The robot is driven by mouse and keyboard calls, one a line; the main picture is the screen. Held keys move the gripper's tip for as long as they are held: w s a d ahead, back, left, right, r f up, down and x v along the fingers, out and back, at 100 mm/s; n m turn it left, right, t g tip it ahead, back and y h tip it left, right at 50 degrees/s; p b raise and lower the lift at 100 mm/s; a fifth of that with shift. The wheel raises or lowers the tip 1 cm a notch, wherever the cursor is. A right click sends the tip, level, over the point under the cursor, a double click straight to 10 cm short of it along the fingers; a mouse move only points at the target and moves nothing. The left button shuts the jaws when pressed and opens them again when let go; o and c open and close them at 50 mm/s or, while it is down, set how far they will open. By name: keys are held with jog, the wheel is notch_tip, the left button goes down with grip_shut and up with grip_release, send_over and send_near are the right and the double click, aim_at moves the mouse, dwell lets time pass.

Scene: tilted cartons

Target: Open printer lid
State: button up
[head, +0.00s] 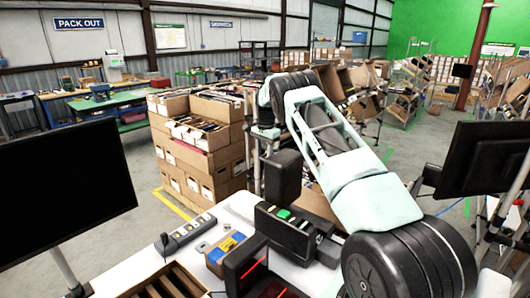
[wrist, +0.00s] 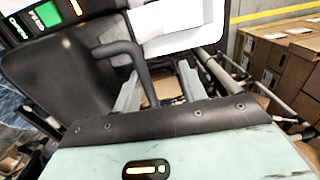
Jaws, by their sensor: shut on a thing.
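The black label printer (head: 296,232) stands on the white table, with a green button on its top. In the wrist view the printer (wrist: 60,80) fills the left side, with its green button and an orange light at the top left. A dark bent bar, which looks like the lid handle (wrist: 118,48), runs from the printer down between my fingers. My gripper (wrist: 160,88) is shut on this handle, one grey finger on each side. The exact contact is partly hidden by the wrist edge. The lid looks down. In the head view my fingers cannot be made out.
A grey power strip (head: 188,236), a small box with blue and yellow things (head: 226,254) and a scanner with red lines (head: 250,268) lie left of the printer. Monitors stand at the left (head: 65,190) and right (head: 485,160). Stacked cartons (head: 205,160) stand behind.

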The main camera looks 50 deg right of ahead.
jog(key=shift+w+a+r, duration=0.1)
jog(key=shift+w+r, duration=0.05)
jog(key=shift+r, duration=0.05)
notch_tip(320, 180, up, 17)
jog(key=s+b, duration=0.1)
jog(key=shift+s+d+b, duration=0.2)
jog(key=shift+b, duration=0.2)
dwell(0.5)
